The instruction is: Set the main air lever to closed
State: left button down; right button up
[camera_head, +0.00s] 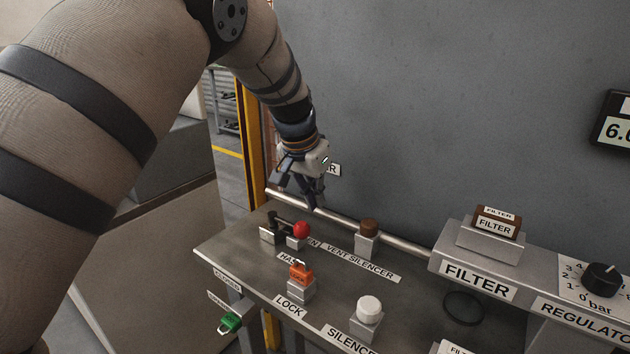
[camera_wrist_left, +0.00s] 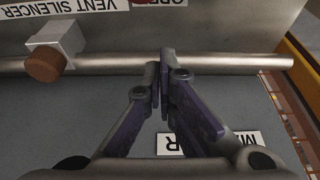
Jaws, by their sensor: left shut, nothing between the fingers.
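A red ball knob (camera_head: 302,230) stands beside a dark fitting (camera_head: 272,225) at the panel's back left; it looks like the main air lever, but its linkage is unclear. A label ending in "EN" is just right of the knob, and a CLOSED label (camera_head: 228,281) is on the left front edge. My left gripper (camera_head: 316,205) is above and behind the knob, near the wall, apart from it. Its fingers are shut and empty, as the left wrist view also shows (camera_wrist_left: 161,75). They partly cover a wall label (camera_wrist_left: 246,138) with M and R showing. My right gripper is out of view.
A metal rail (camera_head: 350,228) runs along the panel's back edge. A brown-topped vent silencer (camera_head: 368,240), orange lock (camera_head: 301,273) and white-capped silencer (camera_head: 369,310) stand nearby. A green item (camera_head: 230,322) hangs at the front left. A yellow post (camera_head: 252,140) stands behind the left end.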

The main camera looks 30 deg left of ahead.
aim_at(288, 225)
pick_arm(q)
jog(key=shift+x, duration=1.25)
jog(key=s, duration=0.1)
jog(key=s+r+p, duration=0.1)
jog(key=s, duration=0.1)
jog(key=shift+r, duration=0.15)
jog(key=shift+s+a, duration=0.1)
jog(key=shift+s, duration=0.2)
jog(key=shift+s+f, duration=0.25)
jog(key=shift+f, duration=0.15)
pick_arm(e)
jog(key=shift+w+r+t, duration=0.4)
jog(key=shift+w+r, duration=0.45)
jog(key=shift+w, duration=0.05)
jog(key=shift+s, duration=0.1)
